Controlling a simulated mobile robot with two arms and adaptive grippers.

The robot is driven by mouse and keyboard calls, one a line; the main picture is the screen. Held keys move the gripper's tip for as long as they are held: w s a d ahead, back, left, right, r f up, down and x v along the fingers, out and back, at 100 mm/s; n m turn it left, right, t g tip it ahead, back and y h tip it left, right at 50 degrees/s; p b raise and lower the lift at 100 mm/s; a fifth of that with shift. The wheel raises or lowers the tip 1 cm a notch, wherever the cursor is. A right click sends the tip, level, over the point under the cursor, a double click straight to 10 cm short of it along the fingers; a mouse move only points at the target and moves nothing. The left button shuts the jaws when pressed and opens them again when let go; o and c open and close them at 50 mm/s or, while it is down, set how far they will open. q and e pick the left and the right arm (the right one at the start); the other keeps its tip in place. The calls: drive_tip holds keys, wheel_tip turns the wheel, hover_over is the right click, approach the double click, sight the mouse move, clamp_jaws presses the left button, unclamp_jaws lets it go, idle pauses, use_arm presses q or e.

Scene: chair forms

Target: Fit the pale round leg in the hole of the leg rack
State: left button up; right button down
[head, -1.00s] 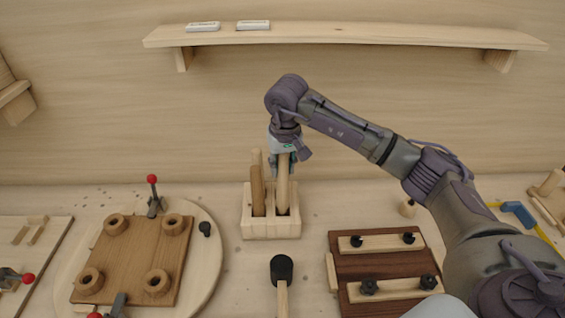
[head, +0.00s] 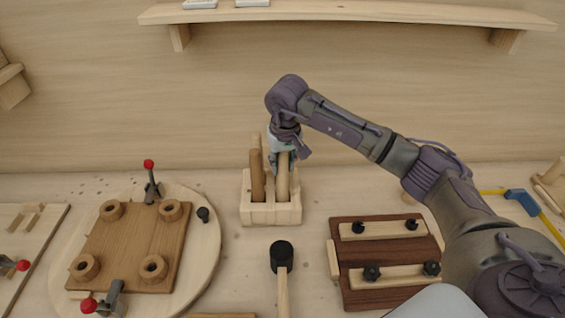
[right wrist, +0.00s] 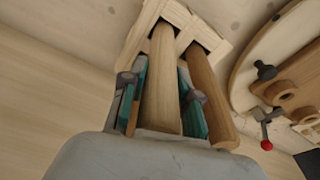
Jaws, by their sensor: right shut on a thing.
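The pale round leg (head: 283,184) stands upright in the right part of the leg rack (head: 271,215), its lower end inside the rack's opening. My right gripper (head: 282,160) is shut on its upper part from above. In the right wrist view the pale leg (right wrist: 161,85) lies between the two teal-padded fingers (right wrist: 165,95), and its far end enters a square hole of the rack (right wrist: 178,22). A darker round leg (head: 257,176) stands in the rack's left hole, close beside the gripper. My left gripper is not in view.
A round board (head: 208,250) with a brown seat panel (head: 138,245) and red-tipped clamps is at left. A black-headed mallet (head: 282,256) lies in front of the rack. A dark panel with pale strips (head: 385,254) is at right. A shelf (head: 350,12) hangs above.

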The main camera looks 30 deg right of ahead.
drive_tip(key=shift+f+b, duration=0.35)
drive_tip(key=shift+f, duration=0.1)
idle(0.5)
drive_tip(key=c, duration=0.8)
unclamp_jaws()
drive_tip(key=shift+o, duration=0.2)
wheel_tip(320, 180, up, 12)
drive_tip(key=s, duration=0.1)
drive_tip(key=shift+s+a, duration=0.15)
drive_tip(key=shift+s, duration=0.25)
